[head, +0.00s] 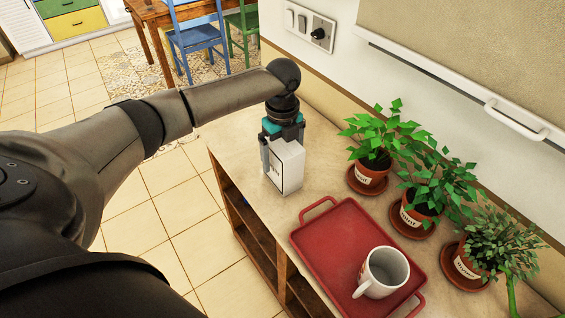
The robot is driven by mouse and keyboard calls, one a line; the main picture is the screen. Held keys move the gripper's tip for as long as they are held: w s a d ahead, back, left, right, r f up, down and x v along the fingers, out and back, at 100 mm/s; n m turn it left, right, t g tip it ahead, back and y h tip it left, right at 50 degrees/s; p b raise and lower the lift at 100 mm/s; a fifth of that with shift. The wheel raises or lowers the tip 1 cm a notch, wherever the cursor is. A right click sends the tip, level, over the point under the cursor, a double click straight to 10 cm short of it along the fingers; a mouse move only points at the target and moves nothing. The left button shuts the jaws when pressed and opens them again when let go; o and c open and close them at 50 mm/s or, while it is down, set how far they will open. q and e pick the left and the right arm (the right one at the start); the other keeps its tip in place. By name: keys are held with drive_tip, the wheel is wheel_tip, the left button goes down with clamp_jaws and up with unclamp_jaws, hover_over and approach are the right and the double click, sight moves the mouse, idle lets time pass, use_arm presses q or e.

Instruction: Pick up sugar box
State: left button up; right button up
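A white box with dark edge lines (286,170), which I take to be the sugar box, stands upright on the shelf top, near its front edge. My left gripper (283,140), black with teal parts, points down over it from above. Its grey fingers are apart, one at the box's left side and the other at its back right, with the upper part of the box between them. I cannot tell whether the fingers press on the box. The box's back is hidden. My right gripper is not in view.
A red tray (335,234) with a white mug (383,272) lies to the right of the box. Several potted plants (372,168) line the wall. The wooden shelf top (240,143) is clear left of the box. Chairs and a table stand far behind.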

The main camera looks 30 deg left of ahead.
use_arm(q)
drive_tip(key=shift+f, duration=0.3)
clamp_jaws()
idle(0.6)
drive_tip(key=shift+w+r, duration=0.1)
drive_tip(key=shift+r, duration=0.05)
